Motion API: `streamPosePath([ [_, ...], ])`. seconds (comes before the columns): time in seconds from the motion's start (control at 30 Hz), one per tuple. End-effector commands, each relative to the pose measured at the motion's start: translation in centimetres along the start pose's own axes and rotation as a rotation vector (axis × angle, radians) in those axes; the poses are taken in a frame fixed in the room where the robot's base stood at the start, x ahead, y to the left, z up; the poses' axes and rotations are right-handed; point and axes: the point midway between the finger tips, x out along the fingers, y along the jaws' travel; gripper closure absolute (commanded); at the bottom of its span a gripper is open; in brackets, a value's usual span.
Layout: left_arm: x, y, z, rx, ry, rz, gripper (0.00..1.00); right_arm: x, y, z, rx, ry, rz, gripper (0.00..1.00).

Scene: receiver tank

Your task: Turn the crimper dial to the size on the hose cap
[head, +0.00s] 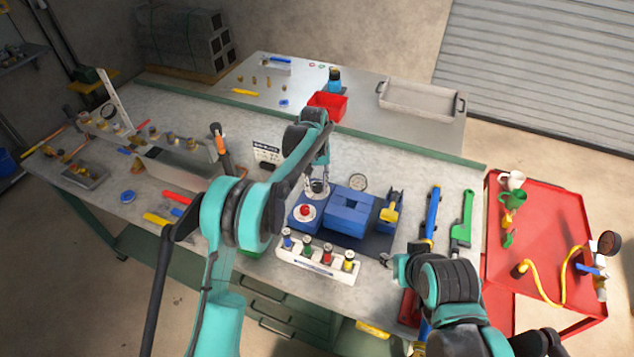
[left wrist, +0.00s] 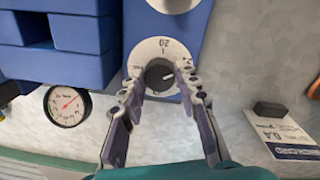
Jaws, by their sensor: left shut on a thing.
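The blue crimper (head: 347,211) stands on a dark mat on the bench. Its dial is a dark knob (left wrist: 159,76) on a white disc (left wrist: 147,50) in the left wrist view. A "20" reads upside down on the disc; a short pale mark on the knob points to the right. My left gripper (left wrist: 161,78) has its fingers on both sides of the knob and is shut on it. In the head view my left gripper (head: 318,187) reaches down behind the crimper's left part. My right gripper (head: 392,262) is low near the bench's front edge, its jaws unclear. I cannot make out a size on any hose cap.
A white rack (head: 318,262) with several coloured caps stands before the crimper. A gauge (left wrist: 67,105) and a printed card (left wrist: 285,135) lie near the dial. A red cart (head: 540,220) at right holds a yellow hose (head: 545,285). Blue and green tools lie right of the crimper.

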Motion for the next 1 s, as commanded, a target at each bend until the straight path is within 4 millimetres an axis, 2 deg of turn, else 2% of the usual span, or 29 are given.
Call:
streamPosePath([
  [0.53, 0.02, -0.01, -0.02, 0.022, 0.000, 0.000, 0.98, -0.02, 0.00, -0.02, 0.000, 0.000, 0.000, 0.60],
  [0.57, 0.02, -0.01, -0.02, 0.022, 0.000, 0.000, 0.61, -0.02, 0.00, -0.02, 0.000, 0.000, 0.000, 0.60],
  [0.6, 0.02, -0.01, -0.02, 0.022, 0.000, 0.000, 0.50, -0.03, 0.00, -0.02, 0.000, 0.000, 0.000, 0.60],
  [0.63, 0.02, -0.01, -0.02, 0.022, 0.000, 0.000, 0.48, -0.02, 0.00, -0.02, 0.000, 0.000, 0.000, 0.60],
  [1.0, -0.55, 0.00, -0.01, 0.021, 0.000, 0.000, 0.48, -0.03, 0.00, -0.02, 0.000, 0.000, 0.000, 0.60],
])
